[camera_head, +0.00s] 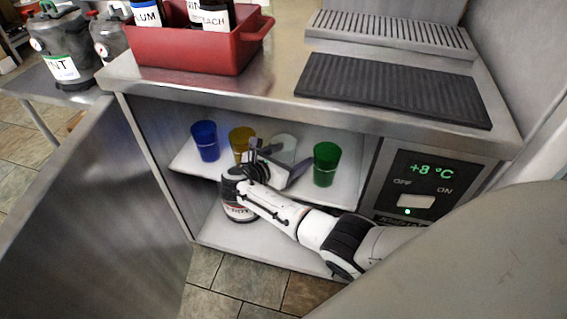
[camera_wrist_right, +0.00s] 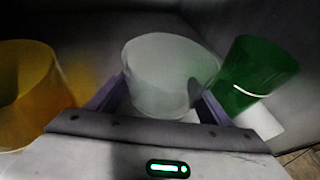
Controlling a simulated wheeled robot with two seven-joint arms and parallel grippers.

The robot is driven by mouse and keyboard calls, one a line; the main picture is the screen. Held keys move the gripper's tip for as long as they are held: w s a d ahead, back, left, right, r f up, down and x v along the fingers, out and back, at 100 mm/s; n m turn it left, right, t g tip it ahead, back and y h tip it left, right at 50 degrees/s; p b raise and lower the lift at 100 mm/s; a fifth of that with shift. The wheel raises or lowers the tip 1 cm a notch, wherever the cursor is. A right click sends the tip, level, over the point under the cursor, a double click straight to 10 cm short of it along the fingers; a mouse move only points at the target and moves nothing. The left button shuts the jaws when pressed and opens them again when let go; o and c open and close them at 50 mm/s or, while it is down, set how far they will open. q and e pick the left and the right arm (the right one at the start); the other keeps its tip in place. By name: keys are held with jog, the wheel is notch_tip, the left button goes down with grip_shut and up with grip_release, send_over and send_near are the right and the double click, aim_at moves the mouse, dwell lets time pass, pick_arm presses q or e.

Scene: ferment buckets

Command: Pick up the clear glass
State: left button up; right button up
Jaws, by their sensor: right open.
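The clear glass (camera_head: 286,145) stands upright on the upper shelf (camera_head: 340,190) inside the open cabinet, between a yellow glass (camera_head: 240,137) and a green glass (camera_head: 326,163). My right gripper (camera_head: 279,164) reaches into the cabinet at the clear glass and partly hides its lower part. In the right wrist view the clear glass (camera_wrist_right: 168,72) is between the two open fingers of my right gripper (camera_wrist_right: 160,104). I cannot tell whether the fingers touch it. My left gripper is not in view.
A blue glass (camera_head: 205,140) stands at the left on the same shelf. The counter edge (camera_head: 300,108) overhangs the shelf, and the cabinet door (camera_head: 90,210) stands open at the left. A control panel (camera_head: 427,185) is at the right. A red crate (camera_head: 195,52) with bottles is on the counter.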

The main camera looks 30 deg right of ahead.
jog(key=c, duration=1.2)
jog(key=shift+r, duration=0.15)
jog(key=shift+c, duration=0.2)
